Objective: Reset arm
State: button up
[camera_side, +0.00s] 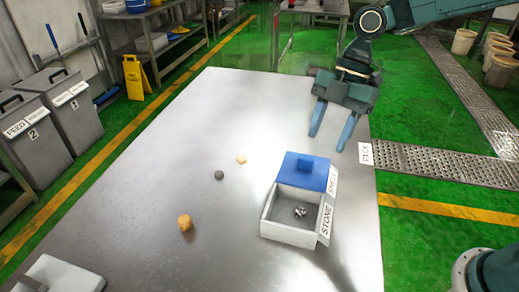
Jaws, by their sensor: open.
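My gripper (332,125) hangs above the right side of the metal table, its two blue fingers apart and pointing down. Nothing is between the fingers. It is above and behind the box, clear of it. The white box (282,232) stands on the table with labels reading "STONE" and "SHELL". The near compartment is uncovered and holds small grey pieces (300,211). An orange lump (185,222), a dark grey lump (219,175) and a small tan lump (241,160) lie on the table left of the box.
The metal table (170,150) has much bare room at its back and left. A white object (62,274) sits at its near left corner. Grey bins (72,105), a yellow floor sign (137,78) and several buckets (463,42) stand off the table.

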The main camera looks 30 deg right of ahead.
dwell(0.3)
jog(key=s+d+r+m+t+h, duration=0.2)
jog(key=s+d+m, duration=0.4)
jog(key=s+m, duration=0.4)
jog(key=s+d+r+m+t+h, duration=0.2)
jog(key=s+d+r+m+t, duration=0.2)
jog(key=s+d+m, duration=0.3)
jog(key=s+m, duration=0.3)
jog(key=m, duration=0.1)
jog(key=shift+r+t, duration=0.25)
jog(key=shift+t, duration=0.15)
